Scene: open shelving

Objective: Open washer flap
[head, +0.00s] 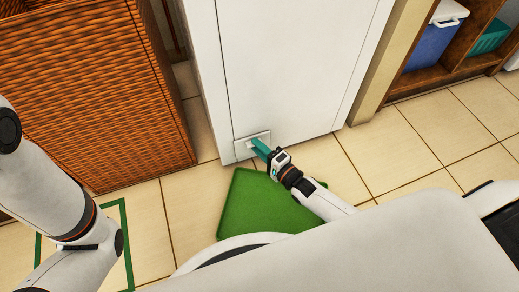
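A tall white appliance front (290,60), which I take to be the washer, stands at the middle top of the head view. A small pale rectangular flap (241,150) sits low on its left side. My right gripper (257,145) has its teal fingers at the flap, overlapping its right part. Whether they touch or grip it, and how wide they stand, cannot be told. My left arm comes in at the left edge, and its gripper is out of view.
A woven orange-brown cabinet (90,90) stands left of the washer. A green mat (262,207) lies on the tiled floor (405,155) before it. At upper right, a wooden shelf (428,78) holds a blue cooler (430,45) and a teal bin (488,38). Floor at right is clear.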

